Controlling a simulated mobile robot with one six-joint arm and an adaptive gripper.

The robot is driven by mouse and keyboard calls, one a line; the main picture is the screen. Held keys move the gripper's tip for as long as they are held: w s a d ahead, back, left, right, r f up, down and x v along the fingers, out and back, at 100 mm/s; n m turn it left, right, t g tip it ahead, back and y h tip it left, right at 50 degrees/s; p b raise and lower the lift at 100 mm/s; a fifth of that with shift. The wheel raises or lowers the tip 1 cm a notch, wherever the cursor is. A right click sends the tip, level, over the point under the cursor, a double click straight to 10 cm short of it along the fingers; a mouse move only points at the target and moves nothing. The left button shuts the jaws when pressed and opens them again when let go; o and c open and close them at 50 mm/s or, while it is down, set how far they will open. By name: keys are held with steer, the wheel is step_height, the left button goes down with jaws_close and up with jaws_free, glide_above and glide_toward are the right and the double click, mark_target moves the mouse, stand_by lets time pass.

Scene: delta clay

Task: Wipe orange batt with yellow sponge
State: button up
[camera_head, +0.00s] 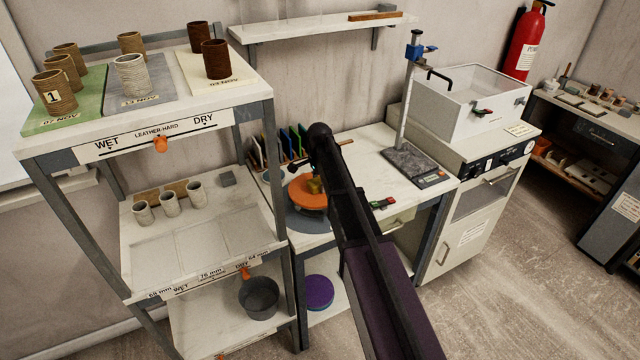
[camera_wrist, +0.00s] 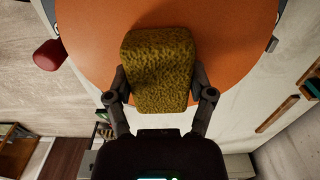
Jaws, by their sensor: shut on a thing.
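The orange batt (camera_head: 306,197) is a round disc on a wheel on the workbench, in the middle of the head view. It also fills the upper part of the wrist view (camera_wrist: 230,45). The yellow sponge (camera_wrist: 158,70) is a mottled yellow-brown block between my gripper's (camera_wrist: 160,92) two fingers, which are shut on it. In the wrist view the sponge lies over the batt; whether it touches the surface I cannot tell. In the head view a bit of the sponge (camera_head: 314,185) shows over the batt, and my arm hides part of it.
A shelf rack with clay cups (camera_head: 131,75) stands at the left. Coloured upright discs (camera_head: 290,140) stand behind the batt. A stand with a grey base (camera_head: 414,164) and a clear-lidded box (camera_head: 468,92) are to the right. A dark bucket (camera_head: 259,297) sits low on the rack.

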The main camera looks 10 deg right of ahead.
mark_target(310, 182)
steer(key=shift+s+a+f, duration=0.1)
steer(key=shift+s+a, duration=0.05)
steer(key=shift+a, duration=1.45)
steer(key=shift+a, duration=0.2)
steer(key=shift+a, duration=1.5)
steer(key=shift+s+d, duration=0.1)
steer(key=shift+d, duration=0.1)
steer(key=shift+d, duration=1.55)
steer(key=shift+d, duration=0.15)
steer(key=shift+w+d+f, duration=0.1)
steer(key=shift+w+d, duration=0.1)
steer(key=shift+d, duration=1.3)
